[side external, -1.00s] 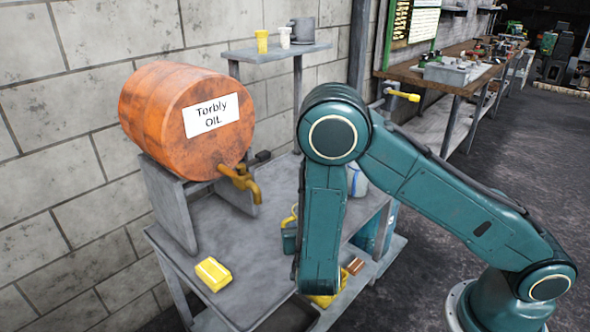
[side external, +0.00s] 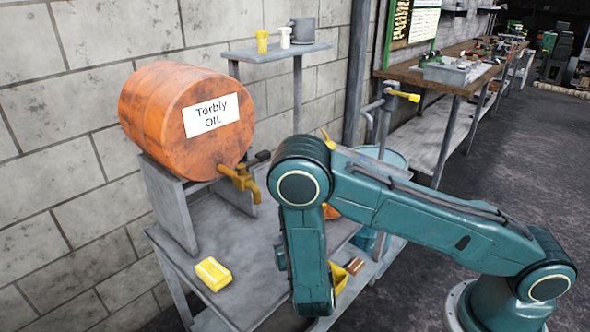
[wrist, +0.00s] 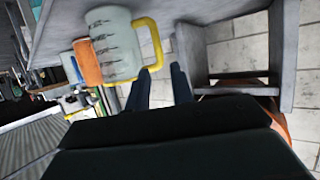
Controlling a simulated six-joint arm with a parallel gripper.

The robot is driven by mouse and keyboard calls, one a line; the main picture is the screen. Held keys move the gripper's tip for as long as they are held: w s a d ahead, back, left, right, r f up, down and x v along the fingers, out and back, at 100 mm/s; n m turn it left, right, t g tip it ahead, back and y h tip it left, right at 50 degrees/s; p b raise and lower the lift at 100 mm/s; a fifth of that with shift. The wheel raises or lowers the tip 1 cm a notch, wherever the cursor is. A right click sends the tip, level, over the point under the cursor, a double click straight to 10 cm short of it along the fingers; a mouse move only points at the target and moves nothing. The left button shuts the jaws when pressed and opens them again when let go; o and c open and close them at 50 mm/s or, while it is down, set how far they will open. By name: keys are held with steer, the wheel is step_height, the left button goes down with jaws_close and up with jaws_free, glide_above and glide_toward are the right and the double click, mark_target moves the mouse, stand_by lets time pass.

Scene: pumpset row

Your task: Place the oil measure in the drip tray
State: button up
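The oil measure appears to be the pale, see-through jug (wrist: 112,45) with dark scale marks and a yellow handle (wrist: 156,50), in the upper middle of the wrist view. My gripper (wrist: 162,80) is open and empty, with a clear gap between its two dark fingers. The left fingertip is close to the handle's lower end; I cannot tell if they touch. In the side view my arm hides the gripper and the jug. I cannot pick out the drip tray with certainty in either view.
An orange oil drum (side external: 185,120) with a brass tap (side external: 240,180) lies on a stand on the grey bench (side external: 205,240). A yellow block (side external: 213,274) sits at the bench's front. Behind the jug is an orange object (wrist: 88,62). A wall shelf (side external: 275,54) holds cups.

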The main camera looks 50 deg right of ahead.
mark_target(282, 226)
steer(key=shift+x, duration=2.95)
steer(key=shift+x, duration=2.55)
steer(key=shift+d, duration=0.1)
steer(key=shift+c, duration=0.4)
jaws_close()
